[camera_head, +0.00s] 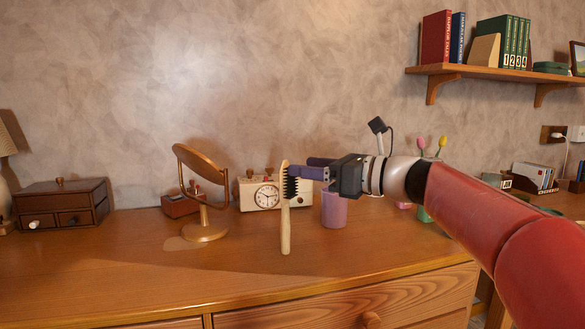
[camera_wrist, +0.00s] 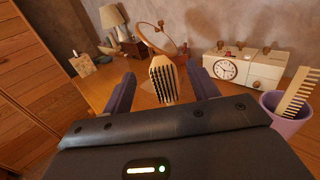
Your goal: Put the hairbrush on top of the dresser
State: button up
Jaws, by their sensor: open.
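The hairbrush (camera_head: 285,222) has a pale wooden handle and black bristles. It is upright, head up and handle down, against the wooden dresser top (camera_head: 150,285) in the head view. I cannot tell whether the handle's end touches the surface. My gripper (camera_head: 309,168) is at the level of the brush head, on its right, with fingers pointing left. In the wrist view the brush head (camera_wrist: 163,82) shows bristles toward me, between and just beyond the open fingers (camera_wrist: 162,76). A gap shows on both sides of the head, and the lower handle is hidden there.
A round mirror (camera_head: 205,228) stands left of the brush. A cream clock box (camera_head: 262,196) is behind it. A purple cup (camera_head: 335,210) stands close under my gripper, with a comb (camera_wrist: 297,95) in it. The dresser's front left is clear.

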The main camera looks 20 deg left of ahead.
jog(key=v, duration=0.6)
jog(key=shift+d, duration=0.4)
jog(key=shift+s, duration=0.1)
jog(key=s+d+f+n+h, duration=0.8)
jog(key=s+d+f+n, duration=0.2)
jog(key=f, duration=0.5)
jog(key=s+d+f+n+t+h, duration=0.1)
jog(key=s+d+f+n+h, duration=0.8)
jog(key=s+d+f, duration=0.3)
jog(key=s+f+n, duration=0.1)
jog(key=s+f, duration=0.2)
jog(key=f, duration=0.1)
jog(key=shift+s+n, duration=0.25)
jog(key=shift+n, duration=0.05)
jog(key=shift+d, duration=0.1)
